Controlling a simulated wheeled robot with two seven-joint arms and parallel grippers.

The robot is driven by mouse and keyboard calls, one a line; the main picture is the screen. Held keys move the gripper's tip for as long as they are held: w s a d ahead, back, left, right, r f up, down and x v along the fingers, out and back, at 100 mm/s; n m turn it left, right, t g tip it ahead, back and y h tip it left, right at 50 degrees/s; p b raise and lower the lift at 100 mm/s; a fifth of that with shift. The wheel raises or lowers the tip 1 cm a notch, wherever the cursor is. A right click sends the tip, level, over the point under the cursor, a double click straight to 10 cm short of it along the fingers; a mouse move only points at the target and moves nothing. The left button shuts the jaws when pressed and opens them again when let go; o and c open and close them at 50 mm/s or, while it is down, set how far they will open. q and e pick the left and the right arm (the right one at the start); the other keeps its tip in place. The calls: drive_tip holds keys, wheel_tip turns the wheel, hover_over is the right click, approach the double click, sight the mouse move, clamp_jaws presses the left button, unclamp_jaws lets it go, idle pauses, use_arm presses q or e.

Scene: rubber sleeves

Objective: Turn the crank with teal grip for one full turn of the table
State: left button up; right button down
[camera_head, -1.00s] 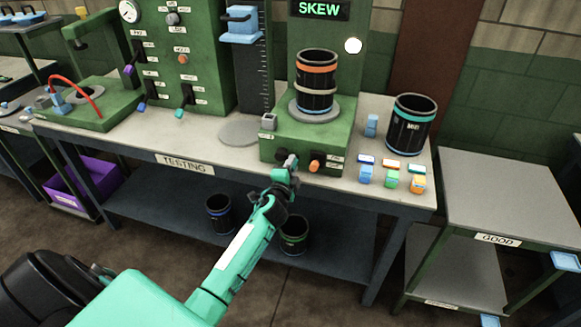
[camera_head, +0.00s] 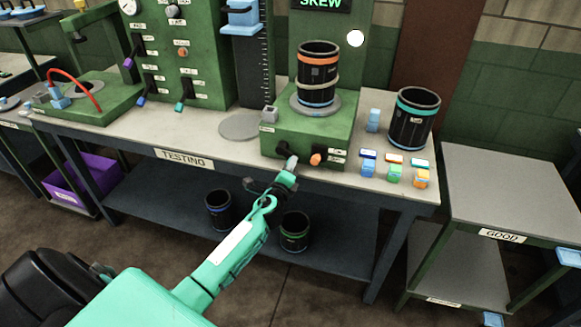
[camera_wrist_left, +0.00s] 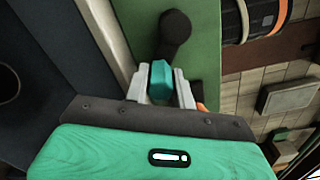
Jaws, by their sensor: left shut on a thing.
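The crank's teal grip (camera_wrist_left: 160,82) sits between the two fingers of my left gripper (camera_wrist_left: 162,88), which is shut on it. The dark crank arm (camera_wrist_left: 175,30) runs from the grip to the green machine's front. In the head view my left gripper (camera_head: 288,172) is at the front of the green machine (camera_head: 300,133), mostly covering the crank. A black sleeve with orange and blue bands (camera_head: 317,75) stands upright on the round grey turntable (camera_head: 333,104). The display (camera_head: 320,3) reads SKEW. My right gripper is not in view.
An orange knob (camera_head: 317,159) sits just right of the crank. A second black sleeve (camera_head: 410,120) and several small coloured blocks (camera_head: 394,172) are on the bench to the right. Two sleeves (camera_head: 295,231) stand on the lower shelf. A side table labelled GOOD (camera_head: 503,188) is empty on top.

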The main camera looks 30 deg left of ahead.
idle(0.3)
use_arm(q)
drive_tip(key=o, duration=1)
drive_tip(key=b+v, duration=0.2)
drive_tip(key=v, duration=1.2)
drive_tip(key=shift+w, duration=0.15)
